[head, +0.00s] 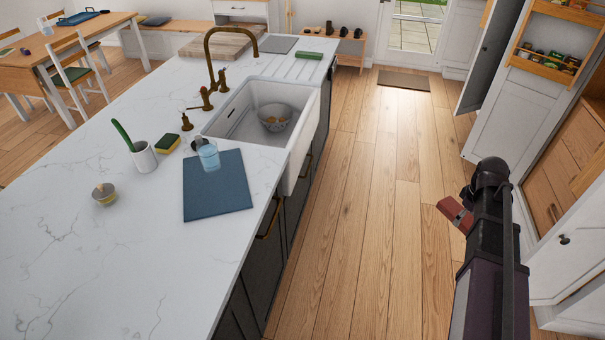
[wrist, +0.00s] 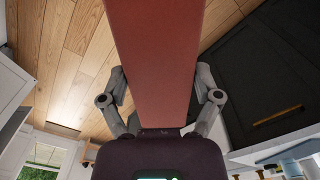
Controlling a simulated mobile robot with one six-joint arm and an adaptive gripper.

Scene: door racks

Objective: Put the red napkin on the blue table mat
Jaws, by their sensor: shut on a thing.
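The red napkin (head: 455,213) is a flat red strip at the end of my arm, above the floor to the right of the counter. It fills the upper middle of the wrist view (wrist: 158,60). My gripper (wrist: 162,88) is shut on it, with a finger at each side edge. The fingers are hard to make out in the head view. The blue table mat (head: 217,187) lies flat on the white counter, left of my gripper and apart from it.
The marble counter (head: 75,235) holds a sponge (head: 167,144), a cup with a green-handled tool (head: 144,157) and a small lidded pot (head: 104,194). The sink (head: 255,100) has a bowl (head: 273,118) in it. The wooden floor (head: 365,200) beside the counter is clear.

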